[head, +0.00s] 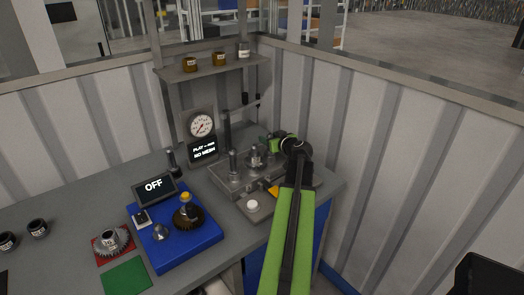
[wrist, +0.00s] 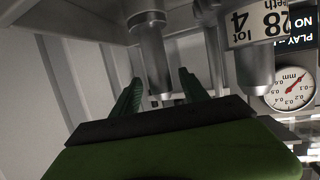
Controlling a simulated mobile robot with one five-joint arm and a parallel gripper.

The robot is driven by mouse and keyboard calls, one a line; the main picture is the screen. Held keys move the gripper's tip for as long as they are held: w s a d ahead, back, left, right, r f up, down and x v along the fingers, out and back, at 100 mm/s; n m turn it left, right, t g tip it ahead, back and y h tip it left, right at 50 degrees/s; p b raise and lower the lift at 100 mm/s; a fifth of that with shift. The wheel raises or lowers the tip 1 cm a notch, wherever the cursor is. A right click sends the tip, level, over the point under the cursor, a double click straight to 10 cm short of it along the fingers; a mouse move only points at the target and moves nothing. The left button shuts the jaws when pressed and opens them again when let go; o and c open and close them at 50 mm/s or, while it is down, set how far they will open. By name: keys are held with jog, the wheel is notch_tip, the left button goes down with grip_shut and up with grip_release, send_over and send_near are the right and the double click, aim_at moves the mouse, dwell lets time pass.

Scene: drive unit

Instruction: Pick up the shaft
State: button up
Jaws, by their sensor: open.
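In the wrist view, which looks inverted, a plain grey stepped metal cylinder, seemingly the shaft (wrist: 152,45), extends down from the top of the picture. Its narrower end lies in line with the gap between the dark green fingers of my gripper (wrist: 158,88). The fingers are apart, and I see no clear contact with the cylinder. In the head view my gripper (head: 272,143) is over the back right of a grey metal fixture (head: 228,182), partly hidden by my arm. I cannot tell which upright part there matches the cylinder.
A labelled metal part (wrist: 256,50) stands close beside the cylinder in the wrist view. A dial gauge (head: 201,125) and shelf (head: 205,70) are behind the fixture. A blue unit (head: 205,240) with an OFF display (head: 153,187) is left. The corrugated wall (head: 400,160) is close on the right.

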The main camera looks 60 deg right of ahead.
jog(key=shift+r, duration=0.1)
jog(key=shift+w, duration=0.1)
jog(key=c, duration=0.4)
grip_shut()
